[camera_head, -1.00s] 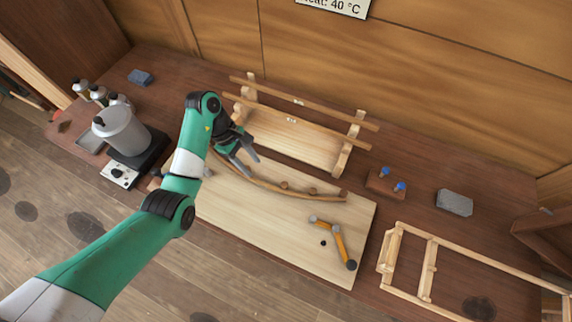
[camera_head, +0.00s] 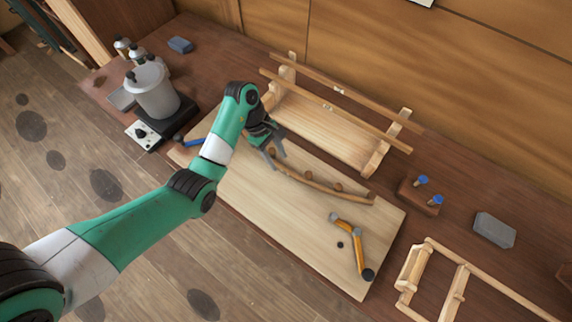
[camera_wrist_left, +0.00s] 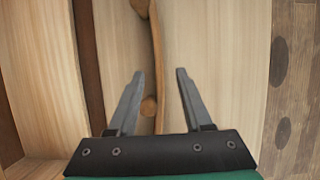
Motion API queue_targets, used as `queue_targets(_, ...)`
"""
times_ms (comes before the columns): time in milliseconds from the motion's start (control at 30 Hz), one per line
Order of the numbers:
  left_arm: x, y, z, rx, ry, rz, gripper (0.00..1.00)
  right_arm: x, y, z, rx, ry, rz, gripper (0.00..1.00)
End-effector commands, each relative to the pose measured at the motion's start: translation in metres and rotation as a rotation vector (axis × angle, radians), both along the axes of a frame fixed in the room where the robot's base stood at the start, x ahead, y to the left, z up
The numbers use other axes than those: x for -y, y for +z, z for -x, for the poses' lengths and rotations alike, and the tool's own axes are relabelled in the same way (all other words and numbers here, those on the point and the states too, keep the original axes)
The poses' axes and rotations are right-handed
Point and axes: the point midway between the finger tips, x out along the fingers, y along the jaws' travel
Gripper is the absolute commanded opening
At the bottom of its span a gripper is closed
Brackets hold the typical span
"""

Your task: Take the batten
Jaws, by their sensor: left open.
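The batten (camera_head: 318,184) is a thin curved brown wooden strip on the pale board (camera_head: 290,232), with small round pegs along it. My left gripper (camera_head: 277,160) is open over the batten's left part in the head view, and hides some of it. In the left wrist view the batten (camera_wrist_left: 158,50) runs between the two spread fingers (camera_wrist_left: 160,72), apart from both. A round peg (camera_wrist_left: 148,105) shows beside it there. How high the fingers are above it is hard to tell. My right gripper is not in view.
A wooden rack (camera_head: 325,130) with two straight strips stands behind the board. An orange folding tool (camera_head: 350,243) lies at the board's right. A steel pot (camera_head: 152,90) stands left, a block with blue-topped pins (camera_head: 418,196) and a grey block (camera_head: 494,230) right.

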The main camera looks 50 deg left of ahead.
Motion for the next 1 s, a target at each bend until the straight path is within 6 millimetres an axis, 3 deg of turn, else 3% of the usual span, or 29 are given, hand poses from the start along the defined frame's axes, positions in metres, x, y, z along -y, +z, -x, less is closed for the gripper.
queue_targets(33, 0.003, -0.014, -0.001, -0.004, -0.001, 0.001, 0.50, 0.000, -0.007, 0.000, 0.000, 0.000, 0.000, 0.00)
queue_targets(133, 0.008, -0.027, -0.003, -0.004, -0.002, 0.000, 0.50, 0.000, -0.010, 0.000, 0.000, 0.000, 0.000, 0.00)
queue_targets(400, 0.010, -0.031, -0.004, -0.001, 0.000, -0.001, 0.50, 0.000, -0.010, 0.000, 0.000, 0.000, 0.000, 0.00)
queue_targets(467, 0.010, -0.031, -0.004, -0.001, 0.000, -0.001, 0.43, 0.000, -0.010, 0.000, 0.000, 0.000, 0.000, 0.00)
queue_targets(700, 0.010, -0.031, -0.004, -0.001, 0.000, -0.001, 0.00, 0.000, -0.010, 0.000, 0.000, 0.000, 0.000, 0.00)
queue_targets(1000, 0.010, -0.031, -0.004, 0.000, 0.000, -0.001, 0.00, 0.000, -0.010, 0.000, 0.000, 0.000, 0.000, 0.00)
